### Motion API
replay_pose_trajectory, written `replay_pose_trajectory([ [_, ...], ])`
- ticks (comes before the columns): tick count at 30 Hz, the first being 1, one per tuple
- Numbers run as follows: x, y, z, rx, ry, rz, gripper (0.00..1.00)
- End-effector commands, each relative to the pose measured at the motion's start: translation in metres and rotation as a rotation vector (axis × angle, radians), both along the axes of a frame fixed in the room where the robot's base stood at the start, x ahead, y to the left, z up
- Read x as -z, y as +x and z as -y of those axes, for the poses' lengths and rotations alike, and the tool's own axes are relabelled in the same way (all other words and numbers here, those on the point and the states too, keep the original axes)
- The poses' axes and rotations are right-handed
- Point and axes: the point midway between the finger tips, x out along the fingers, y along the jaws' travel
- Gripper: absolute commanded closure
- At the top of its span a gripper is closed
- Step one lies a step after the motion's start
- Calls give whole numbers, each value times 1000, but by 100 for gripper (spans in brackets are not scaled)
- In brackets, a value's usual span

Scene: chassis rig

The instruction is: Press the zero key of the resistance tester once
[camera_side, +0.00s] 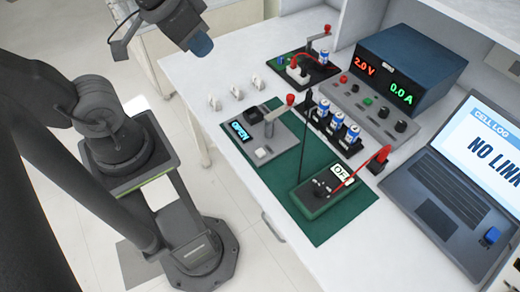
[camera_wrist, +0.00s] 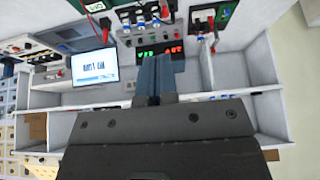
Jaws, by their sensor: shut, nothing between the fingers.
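The resistance tester (camera_side: 285,137) appears to be the grey flat unit on the bench in the side view, with a display (camera_side: 240,132) reading OPEN. A pale square key (camera_side: 262,153) sits on its near side; any label on it is too small to read. A lever with a red knob stands over the unit. My gripper (camera_side: 201,46) is shut and empty, with blue fingertips, up at the top left, well apart from the tester. In the wrist view the shut blue fingers (camera_wrist: 155,78) point toward the bench shelves. I cannot make out the key in the wrist view.
A green meter (camera_side: 322,198) reading OFF with probe leads stands on a green mat (camera_side: 345,215). Behind are a cell holder (camera_side: 335,130), a power supply (camera_side: 410,68) reading 2.0 V and 0.0 A, and a laptop (camera_side: 450,195). White hooks (camera_side: 237,93) stand at the left edge.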

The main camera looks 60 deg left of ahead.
Motion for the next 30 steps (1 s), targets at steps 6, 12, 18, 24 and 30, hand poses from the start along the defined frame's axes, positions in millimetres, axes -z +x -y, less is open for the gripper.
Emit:
replay_pose_trajectory([
  [6,0,0,0,0,0,0,100],
  [12,0,0,0,0,0,0,100],
  [18,0,0,0,0,0,0,100],
  [24,0,1,0,-2,1,1,100],
  [30,13,24,-13,-59,47,30,100],
])
